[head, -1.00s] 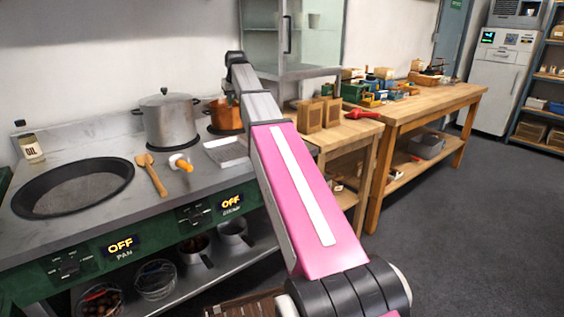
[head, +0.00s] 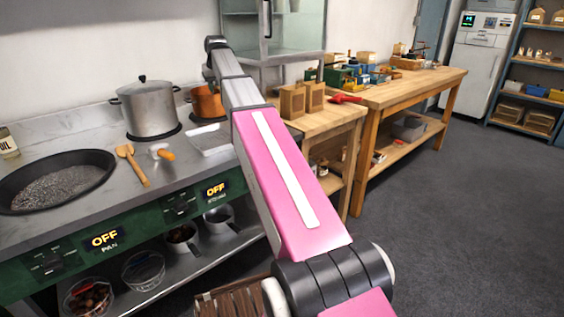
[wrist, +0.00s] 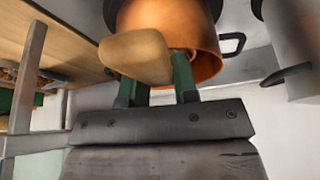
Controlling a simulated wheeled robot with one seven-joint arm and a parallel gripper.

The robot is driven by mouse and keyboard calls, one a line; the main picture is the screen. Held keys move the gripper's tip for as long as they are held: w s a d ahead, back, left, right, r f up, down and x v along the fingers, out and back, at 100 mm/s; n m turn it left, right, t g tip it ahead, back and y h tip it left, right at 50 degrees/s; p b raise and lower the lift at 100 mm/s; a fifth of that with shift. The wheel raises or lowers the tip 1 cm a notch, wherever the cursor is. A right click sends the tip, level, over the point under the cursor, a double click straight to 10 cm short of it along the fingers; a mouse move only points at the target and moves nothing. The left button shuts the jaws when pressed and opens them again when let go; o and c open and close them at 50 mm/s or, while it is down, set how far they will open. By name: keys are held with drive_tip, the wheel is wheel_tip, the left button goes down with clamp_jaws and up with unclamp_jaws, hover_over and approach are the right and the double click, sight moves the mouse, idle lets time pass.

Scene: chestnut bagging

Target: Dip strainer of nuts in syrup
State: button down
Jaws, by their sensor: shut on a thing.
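In the wrist view my gripper (wrist: 160,82) is shut on a light wooden handle (wrist: 135,55), likely the strainer's. The rest of the held thing is hidden or cannot be made out, and I see no nuts on it. The handle lies in front of a copper pot (wrist: 195,45). In the head view the copper pot (head: 207,104) stands at the back right of the stove, partly behind my arm. I cannot see syrup in it. My gripper is not clear in the head view.
A lidded steel pot (head: 147,107) stands left of the copper pot. A wide pan of dark grit (head: 57,187) is at the left. Floor at right is clear.

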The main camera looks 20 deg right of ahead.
idle(0.4)
wheel_tip(320, 180, up, 12)
drive_tip(key=shift+r, duration=0.25)
idle(1.6)
idle(1.7)
